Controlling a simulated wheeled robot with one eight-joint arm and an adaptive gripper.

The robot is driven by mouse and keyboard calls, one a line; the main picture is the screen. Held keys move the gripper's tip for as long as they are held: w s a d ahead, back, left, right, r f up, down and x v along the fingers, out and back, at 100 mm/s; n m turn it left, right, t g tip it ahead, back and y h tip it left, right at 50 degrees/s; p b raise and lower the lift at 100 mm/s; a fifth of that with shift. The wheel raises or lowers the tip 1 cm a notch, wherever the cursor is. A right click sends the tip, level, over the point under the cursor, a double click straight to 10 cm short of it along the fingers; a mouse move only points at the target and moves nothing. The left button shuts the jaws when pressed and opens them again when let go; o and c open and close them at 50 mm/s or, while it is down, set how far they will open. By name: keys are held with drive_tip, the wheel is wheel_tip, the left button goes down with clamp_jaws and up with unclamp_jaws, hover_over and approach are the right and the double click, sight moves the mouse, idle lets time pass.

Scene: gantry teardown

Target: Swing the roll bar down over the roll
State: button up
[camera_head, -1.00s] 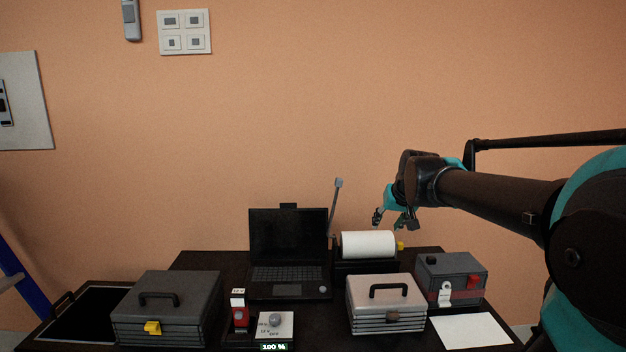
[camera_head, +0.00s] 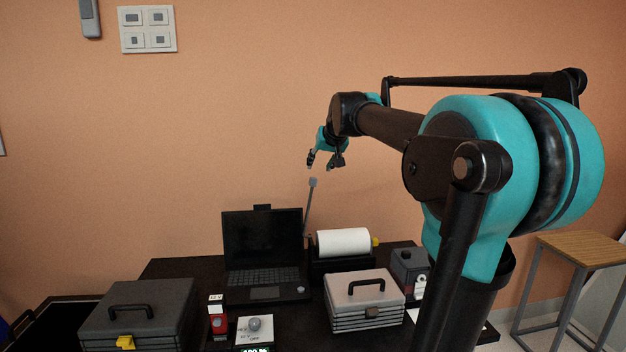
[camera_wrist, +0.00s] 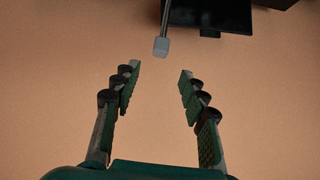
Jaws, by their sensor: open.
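The roll bar (camera_head: 309,208) stands raised at the left end of the roll, a thin grey rod with a pale block at its tip. The white roll (camera_head: 343,242) lies level in a dark holder behind the light grey case. My gripper (camera_head: 325,164) is open and empty, a little above and to the right of the bar's tip in the head view. In the wrist view, the bar's tip (camera_wrist: 161,46) shows beyond and between the open fingers (camera_wrist: 159,82), apart from them. The bar's lower part is out of that view.
A laptop (camera_head: 264,243) stands open left of the bar. A light grey case (camera_head: 363,300) sits in front of the roll, and a dark case (camera_head: 139,318) at the left. A stool (camera_head: 580,244) stands at the right. The wall is behind the table.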

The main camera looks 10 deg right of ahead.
sight(314, 178)
drive_tip(key=x, duration=1)
clamp_jaws()
